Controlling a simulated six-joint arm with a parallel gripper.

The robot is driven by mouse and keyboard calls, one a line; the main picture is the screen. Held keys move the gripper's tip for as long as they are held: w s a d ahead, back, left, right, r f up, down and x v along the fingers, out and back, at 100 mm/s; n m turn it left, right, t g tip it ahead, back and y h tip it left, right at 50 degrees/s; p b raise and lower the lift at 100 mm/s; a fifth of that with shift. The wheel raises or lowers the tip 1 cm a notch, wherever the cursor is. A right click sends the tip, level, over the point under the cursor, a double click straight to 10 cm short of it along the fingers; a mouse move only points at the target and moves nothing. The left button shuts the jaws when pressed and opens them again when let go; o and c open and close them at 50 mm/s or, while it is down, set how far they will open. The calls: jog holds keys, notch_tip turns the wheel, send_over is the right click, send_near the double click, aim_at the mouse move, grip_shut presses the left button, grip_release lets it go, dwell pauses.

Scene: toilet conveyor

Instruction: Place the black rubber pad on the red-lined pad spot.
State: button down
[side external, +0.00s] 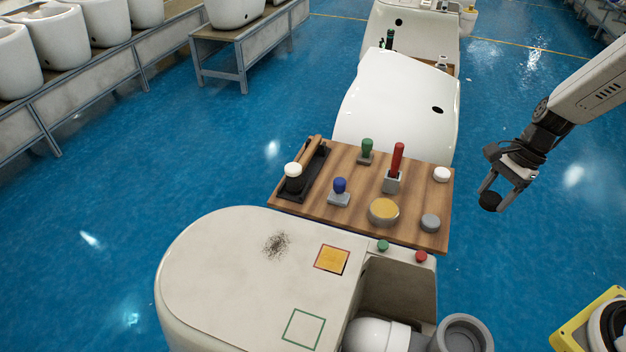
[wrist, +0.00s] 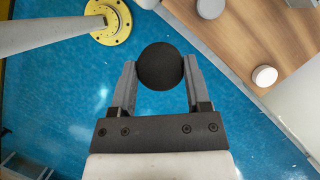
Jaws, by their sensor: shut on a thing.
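My gripper (side external: 492,199) is shut on the black rubber pad (side external: 489,202), a round black piece. It holds the pad in the air over the blue floor, to the right of the wooden board. The wrist view shows the pad (wrist: 160,66) between the two fingertips. The red-lined spot (side external: 331,259) is on the cream toilet top, well to the left of and nearer the camera than my gripper. A yellow-orange square fills most of its outline. The red-lined spot does not show in the wrist view.
The wooden board (side external: 362,167) carries blue and green stamps, a red-handled tool, a yellow-topped tin (side external: 384,211), and white and grey discs. A black tray (side external: 297,182) holds a white-headed tool. The toilet top (side external: 215,270) has a dark speckled patch and a green-lined square (side external: 303,329).

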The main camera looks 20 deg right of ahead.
jog(key=shift+w+a+r, duration=0.1)
jog(key=shift+a+r, duration=0.05)
jog(key=shift+a, duration=0.25)
jog(key=s+a+r, duration=0.2)
jog(key=a+r, duration=0.1)
jog(key=a, duration=0.5)
jog(key=s+a+r, duration=0.3)
jog(key=a, duration=0.6)
jog(key=s+a+r+m, duration=0.1)
jog(key=s+a+r, duration=0.2)
jog(key=a, duration=0.5)
jog(key=shift+s+a+r, duration=0.15)
jog(key=shift+a+r, duration=0.15)
jog(key=shift+r, duration=0.15)
jog(key=w+a+f, duration=0.2)
jog(key=w+f, duration=0.1)
jog(key=w+a+f, duration=0.2)
jog(key=w, duration=0.2)
jog(key=w+a+f, duration=0.2)
jog(key=w+f, duration=0.1)
jog(key=w, duration=0.1)
jog(key=shift+w+a+f, duration=0.1)
jog(key=shift+a+f, duration=0.1)
jog(key=shift+f, duration=0.15)
jog(key=shift+w+a+f, duration=0.15)
jog(key=shift+w+f, duration=0.1)
jog(key=shift+f, duration=0.1)
